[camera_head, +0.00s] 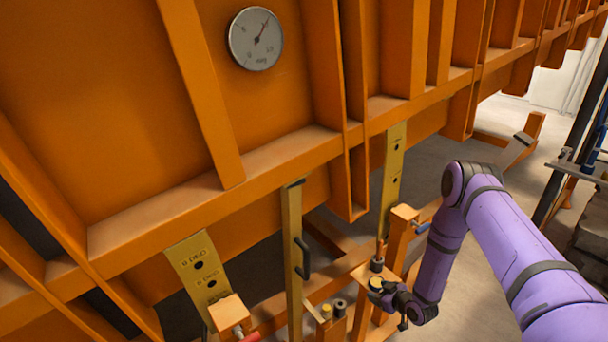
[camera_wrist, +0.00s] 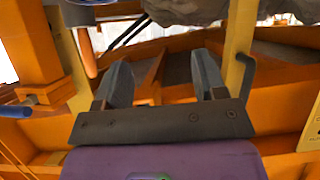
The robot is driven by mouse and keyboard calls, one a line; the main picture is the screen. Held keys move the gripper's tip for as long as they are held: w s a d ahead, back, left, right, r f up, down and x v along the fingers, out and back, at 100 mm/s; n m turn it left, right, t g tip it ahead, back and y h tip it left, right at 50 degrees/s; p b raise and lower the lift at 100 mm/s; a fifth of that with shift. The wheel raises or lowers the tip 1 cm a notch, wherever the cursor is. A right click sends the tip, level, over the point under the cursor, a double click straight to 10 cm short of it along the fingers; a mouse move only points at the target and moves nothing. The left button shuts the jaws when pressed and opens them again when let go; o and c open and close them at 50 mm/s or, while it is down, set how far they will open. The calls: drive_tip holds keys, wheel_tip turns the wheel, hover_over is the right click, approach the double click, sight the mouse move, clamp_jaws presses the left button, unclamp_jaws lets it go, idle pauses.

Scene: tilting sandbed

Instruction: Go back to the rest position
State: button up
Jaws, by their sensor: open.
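My gripper (camera_head: 388,297) is at the end of my purple arm, low in the right half of the head view, close to orange brackets under the sandbed frame. In the wrist view my gripper (camera_wrist: 163,78) has its two grey fingers wide apart, with nothing held between them. Orange framework shows behind the gap. A yellow bar with a black handle (camera_head: 291,245) stands to the left of my gripper. In the wrist view this bar (camera_wrist: 240,45) rises just right of the right finger. I cannot tell whether my gripper touches the brackets.
The orange sandbed (camera_head: 100,90) fills the upper left, with a round dial gauge (camera_head: 256,39). Perforated yellow strips hang at left (camera_head: 190,262) and right (camera_head: 392,170). A blue pin handle (camera_head: 422,228) lies close to my arm; a red handle (camera_head: 250,337) is at bottom. Floor (camera_head: 500,135) shows behind.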

drive_tip(key=w+d+r+m+g+h, duration=0.15)
drive_tip(key=w+r, duration=0.25)
drive_tip(key=r, duration=0.9)
drive_tip(key=w+d+r+n+t+h, duration=0.1)
drive_tip(key=w+d+r+h, duration=0.15)
drive_tip(key=r, duration=0.95)
drive_tip(key=s+d+r+m+g+h, duration=0.1)
drive_tip(key=s+r, duration=0.2)
drive_tip(key=r, duration=0.7)
drive_tip(key=s+d+r+m+g+h, duration=0.1)
drive_tip(key=s+r+m, duration=0.15)
drive_tip(key=r, duration=0.75)
drive_tip(key=s+r+m+g+h, duration=0.1)
drive_tip(key=s+r+m, duration=0.1)
drive_tip(key=s+r, duration=1.45)
drive_tip(key=s+a+r+m+g, duration=0.1)
drive_tip(key=s, duration=1)
drive_tip(key=s+r+m+g, duration=0.1)
drive_tip(key=s, duration=1.1)
drive_tip(key=shift+s+a+r, duration=0.15)
drive_tip(key=shift+a+r, duration=0.2)
